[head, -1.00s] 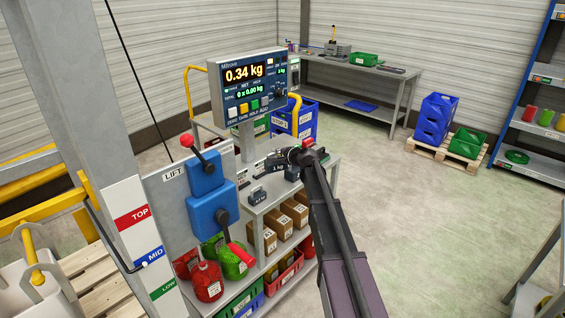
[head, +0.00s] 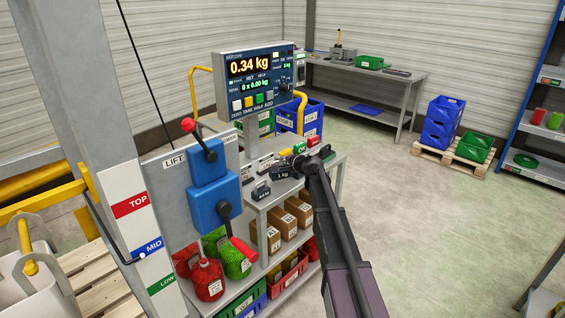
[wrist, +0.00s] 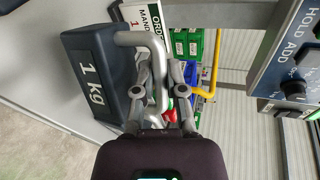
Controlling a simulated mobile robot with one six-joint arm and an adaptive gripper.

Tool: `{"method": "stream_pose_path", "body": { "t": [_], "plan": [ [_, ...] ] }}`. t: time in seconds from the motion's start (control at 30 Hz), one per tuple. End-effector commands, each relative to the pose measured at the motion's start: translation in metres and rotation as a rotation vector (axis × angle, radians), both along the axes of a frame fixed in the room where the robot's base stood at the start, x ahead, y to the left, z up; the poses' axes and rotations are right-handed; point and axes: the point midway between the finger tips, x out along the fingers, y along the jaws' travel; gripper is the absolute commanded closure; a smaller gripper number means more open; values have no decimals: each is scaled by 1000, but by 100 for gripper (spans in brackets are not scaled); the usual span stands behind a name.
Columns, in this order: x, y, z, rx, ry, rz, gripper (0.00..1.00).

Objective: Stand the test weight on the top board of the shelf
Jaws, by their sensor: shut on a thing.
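The test weight is a dark block marked 1 kg with a grey loop handle. It fills the left of the wrist view (wrist: 92,82) and shows small in the head view (head: 284,174). My gripper (wrist: 160,80) is shut on its handle; in the head view my gripper (head: 300,162) is at the shelf's top board (head: 336,162). Whether the weight touches the board or hangs just above it, I cannot tell. My arm hides part of the board.
A smaller dark weight (head: 262,191) stands on the board to the left. The scale display (head: 256,80) reads 0.34 kg. Cardboard boxes (head: 283,228) fill the level below. The lift levers (head: 210,165) stand at left. Open floor (head: 430,220) lies to the right.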

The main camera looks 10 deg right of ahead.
Motion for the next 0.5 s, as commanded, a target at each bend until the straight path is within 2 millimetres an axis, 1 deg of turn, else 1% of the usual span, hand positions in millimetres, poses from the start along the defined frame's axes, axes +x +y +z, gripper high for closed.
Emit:
{"method": "stream_pose_path", "body": {
  "t": [0.27, 0.5],
  "plan": [
    [0, -1, 1, 2, -1, -2, 100],
    [0, -1, -9, 2, -1, -2, 100]
  ]
}}
